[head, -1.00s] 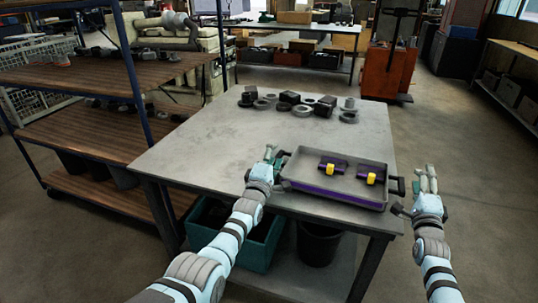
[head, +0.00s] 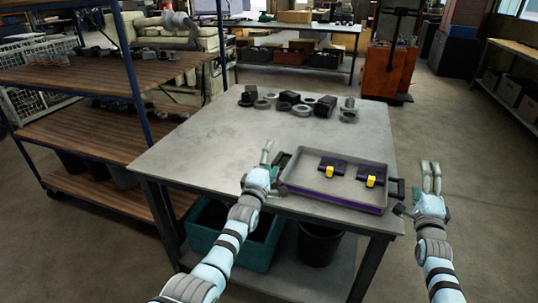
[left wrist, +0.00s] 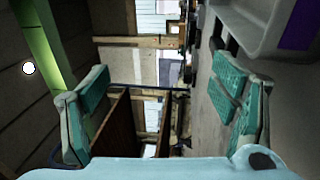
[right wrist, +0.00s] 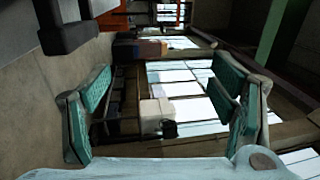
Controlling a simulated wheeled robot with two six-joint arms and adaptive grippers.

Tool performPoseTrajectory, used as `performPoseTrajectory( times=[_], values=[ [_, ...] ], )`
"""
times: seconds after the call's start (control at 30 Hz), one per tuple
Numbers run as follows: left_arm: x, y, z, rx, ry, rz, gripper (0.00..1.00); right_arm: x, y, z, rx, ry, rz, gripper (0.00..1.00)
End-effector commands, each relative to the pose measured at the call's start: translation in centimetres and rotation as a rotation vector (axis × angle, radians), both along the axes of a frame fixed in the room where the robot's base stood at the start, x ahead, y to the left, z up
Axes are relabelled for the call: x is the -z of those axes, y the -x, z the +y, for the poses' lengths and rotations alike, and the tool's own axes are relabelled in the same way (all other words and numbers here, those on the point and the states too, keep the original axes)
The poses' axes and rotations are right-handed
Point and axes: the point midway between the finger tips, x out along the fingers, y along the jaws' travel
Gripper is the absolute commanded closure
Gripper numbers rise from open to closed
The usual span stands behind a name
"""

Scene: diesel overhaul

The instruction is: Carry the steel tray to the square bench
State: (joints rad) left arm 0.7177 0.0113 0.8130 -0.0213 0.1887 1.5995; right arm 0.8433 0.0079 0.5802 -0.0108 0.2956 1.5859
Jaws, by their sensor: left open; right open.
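The steel tray (head: 312,187) sits on the near right part of a grey square-cornered table (head: 195,150), with a dark handle at each end. Two dark purple pieces with yellow parts (head: 331,167) lie in it. My left gripper (head: 266,154) is open and empty just left of the tray, near its left handle (head: 283,160). In the left wrist view the tray (left wrist: 262,28) shows at the upper right, outside the fingers (left wrist: 160,115). My right gripper (head: 431,178) is open and empty, right of the tray's right handle (head: 395,187), beyond the table's edge.
Several dark metal rings and blocks (head: 292,102) lie at the table's back. A shelf rack (head: 100,130) stands left. A teal crate (head: 228,243) and black bin (head: 318,243) are under the table. Another bench (head: 296,27) and an orange cabinet (head: 388,70) stand behind. Floor at right is clear.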

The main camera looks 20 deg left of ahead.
Motion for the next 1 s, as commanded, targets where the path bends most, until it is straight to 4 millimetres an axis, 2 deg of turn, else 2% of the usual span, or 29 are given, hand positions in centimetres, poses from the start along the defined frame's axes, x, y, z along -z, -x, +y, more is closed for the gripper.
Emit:
performPoseTrajectory(
  times=[0.3, 0.4, 0.57, 0.67, 0.77, 1.0],
  values=[
    [1.3, 7.6, 0.0, -0.002, 0.001, 0.004, 0.21, 0.0, 0.0, 0.0, 0.000, 0.000, 0.000, 0.22],
    [1.5, 9.3, 0.0, 0.000, 0.000, 0.003, 0.21, 0.0, 0.0, 0.0, 0.000, 0.000, 0.000, 0.22],
    [1.4, 10.1, -0.1, 0.001, 0.000, 0.000, 0.21, 0.1, 0.4, 0.0, 0.000, 0.000, 0.000, 0.22],
    [1.4, 10.1, -0.1, 0.001, 0.000, 0.000, 0.21, 0.3, 1.3, 0.0, 0.000, 0.000, -0.001, 0.22],
    [1.4, 10.1, 0.0, 0.000, 0.000, 0.000, 0.21, 0.6, 3.0, 0.0, 0.000, 0.000, 0.000, 0.22],
    [1.4, 10.1, 0.0, 0.000, 0.000, 0.000, 0.21, 1.5, 9.0, 0.0, 0.000, 0.000, 0.003, 0.22]
  ],
)
